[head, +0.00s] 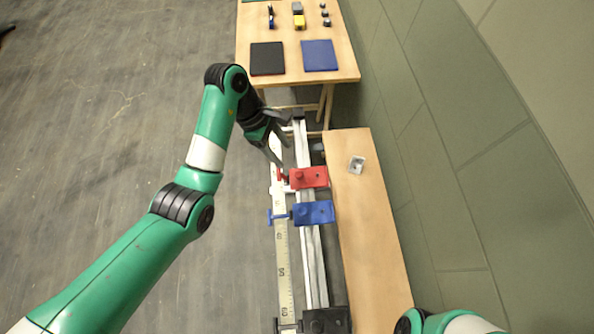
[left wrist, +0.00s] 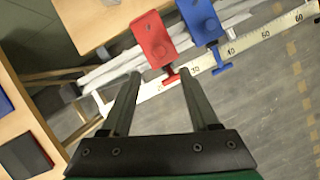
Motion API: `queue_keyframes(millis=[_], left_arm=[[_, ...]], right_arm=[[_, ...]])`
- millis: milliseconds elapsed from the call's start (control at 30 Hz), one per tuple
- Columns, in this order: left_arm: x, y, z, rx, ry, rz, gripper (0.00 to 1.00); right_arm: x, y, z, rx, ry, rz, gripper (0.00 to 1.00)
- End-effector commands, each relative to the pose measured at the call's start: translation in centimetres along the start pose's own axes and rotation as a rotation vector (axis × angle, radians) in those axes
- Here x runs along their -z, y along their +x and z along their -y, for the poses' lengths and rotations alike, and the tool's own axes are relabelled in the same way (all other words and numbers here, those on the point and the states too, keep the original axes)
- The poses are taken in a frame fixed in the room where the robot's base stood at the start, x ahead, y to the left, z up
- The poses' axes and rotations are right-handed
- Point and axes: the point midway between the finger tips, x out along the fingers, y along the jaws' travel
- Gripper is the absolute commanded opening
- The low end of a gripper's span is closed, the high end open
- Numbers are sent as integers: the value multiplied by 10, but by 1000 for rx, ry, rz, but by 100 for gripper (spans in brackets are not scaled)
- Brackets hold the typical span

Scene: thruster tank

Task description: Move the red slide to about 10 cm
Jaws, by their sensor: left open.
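The red slide (head: 309,177) sits on the metal rail at its far part, with a small red T-shaped handle (left wrist: 171,78) reaching over the white ruler. The blue slide (head: 313,212) is on the same rail, just nearer to me. The ruler (head: 282,265) runs beside the rail; its numbers beside the red slide are too small to read surely. My left gripper (head: 281,152) is open, just beyond the red slide's handle in the head view. In the left wrist view the open fingers (left wrist: 160,75) point at the red handle, which shows between their tips. Contact cannot be told.
A wooden bench (head: 370,240) with a small metallic item (head: 357,165) runs along the rail's right. A wooden table (head: 290,60) with a black mat and a blue mat stands at the far end. A green tiled wall closes the right. The floor at left is clear.

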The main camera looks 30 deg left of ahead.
Motion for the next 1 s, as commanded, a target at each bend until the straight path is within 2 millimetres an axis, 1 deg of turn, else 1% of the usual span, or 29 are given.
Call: queue_keyframes(millis=[33, 100, 167, 300, 400, 500, 633, 867, 1000], left_arm=[[2, 13, 1, 3, 0, 0, 61], [3, 29, 1, 2, 1, 0, 61], [1, 40, 1, 4, 1, 0, 61], [2, 72, 1, 4, 0, -1, 61], [2, 91, 1, 2, 0, -1, 61], [1, 103, 1, 1, 1, 0, 61], [0, 109, 0, 0, 1, 0, 61], [0, 109, 0, -1, 1, 0, 61], [0, 109, 0, 0, 1, 0, 36]], right_arm=[[-7, -8, 0, 0, 0, 1, 59], [-15, -15, 0, 0, 0, 1, 59], [-16, -17, 0, 0, 0, 2, 59], [-24, -25, 0, 0, 0, 2, 59], [-28, -30, 0, 0, 0, 1, 59], [-31, -33, 0, 0, 0, 1, 59], [-32, -34, 0, 0, 0, 1, 59], [-31, -34, 0, 0, 0, 1, 59], [-31, -34, 0, 0, 0, 1, 59]])
